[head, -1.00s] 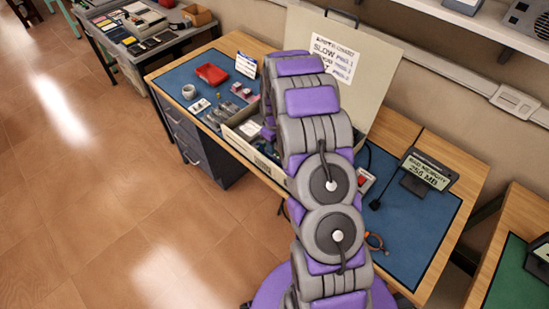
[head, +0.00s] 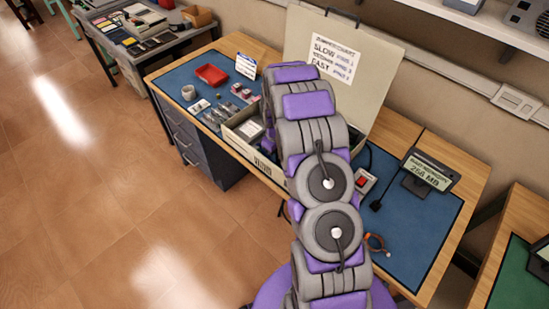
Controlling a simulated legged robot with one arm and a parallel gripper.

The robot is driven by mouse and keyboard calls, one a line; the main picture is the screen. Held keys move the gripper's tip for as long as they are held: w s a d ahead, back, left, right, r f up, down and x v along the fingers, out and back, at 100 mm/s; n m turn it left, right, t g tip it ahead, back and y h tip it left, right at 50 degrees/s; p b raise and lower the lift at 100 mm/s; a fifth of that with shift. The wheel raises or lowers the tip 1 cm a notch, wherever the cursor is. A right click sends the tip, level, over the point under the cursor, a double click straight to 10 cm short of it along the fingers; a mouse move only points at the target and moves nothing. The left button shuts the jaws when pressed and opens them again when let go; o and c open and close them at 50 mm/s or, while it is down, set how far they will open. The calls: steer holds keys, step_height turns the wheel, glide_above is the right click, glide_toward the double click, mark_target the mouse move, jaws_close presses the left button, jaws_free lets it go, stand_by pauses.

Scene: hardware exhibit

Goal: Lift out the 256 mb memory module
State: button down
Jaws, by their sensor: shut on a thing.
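An open computer case (head: 234,138) stands on the blue mat, its raised lid (head: 377,68) carrying a white label with a jumper chart. My grey and purple arm rises from the bottom and curves over the case, covering most of its inside. My gripper is hidden behind the arm, so I cannot see its fingers or what they hold. I cannot make out the 256 MB memory module. A small display sign (head: 427,170) on the right of the bench reads "256 MB".
A red tray (head: 211,74), a cup (head: 188,92) and small parts lie left of the case. A red-buttoned box (head: 364,181) and an orange coiled strap (head: 375,242) lie to the right. The right mat (head: 420,225) is mostly clear.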

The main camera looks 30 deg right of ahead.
stand_by(0.3)
step_height(320, 180, up, 10)
steer(key=p, duration=0.1)
steer(key=shift+p, duration=0.3)
